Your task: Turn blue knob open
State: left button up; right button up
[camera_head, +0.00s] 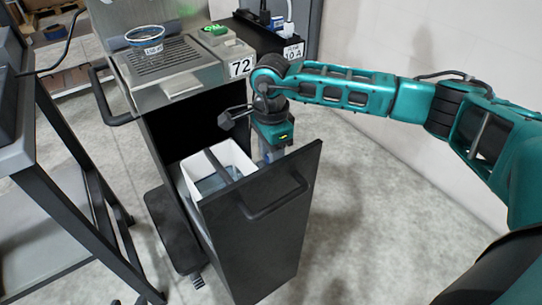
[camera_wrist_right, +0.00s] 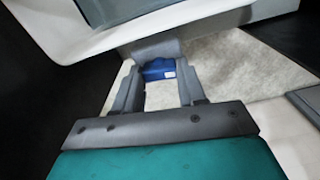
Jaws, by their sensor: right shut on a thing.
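The blue knob (camera_wrist_right: 158,70) shows in the right wrist view, between the tips of my right gripper (camera_wrist_right: 157,85). The grey fingers stand on both sides of it, and a grey piece sits just above it. In the head view my right gripper (camera_head: 271,155) points down beside the pulled-out black drawer (camera_head: 262,215), behind its front panel. The gripper is shut on the knob, which is mostly hidden by the fingers and the panel there. How far the knob is turned cannot be told. My left gripper is not in view.
White bins (camera_head: 228,160) sit inside the open drawer. A dark cart (camera_head: 60,130) stands at the left. The floor at the right is clear.

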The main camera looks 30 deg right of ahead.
jog(key=shift+n, duration=0.7)
jog(key=shift+r, duration=0.1)
jog(key=o, duration=0.8)
notch_tip(320, 180, up, 13)
jog(key=shift+f+p, duration=0.1)
jog(key=shift+p, duration=0.75)
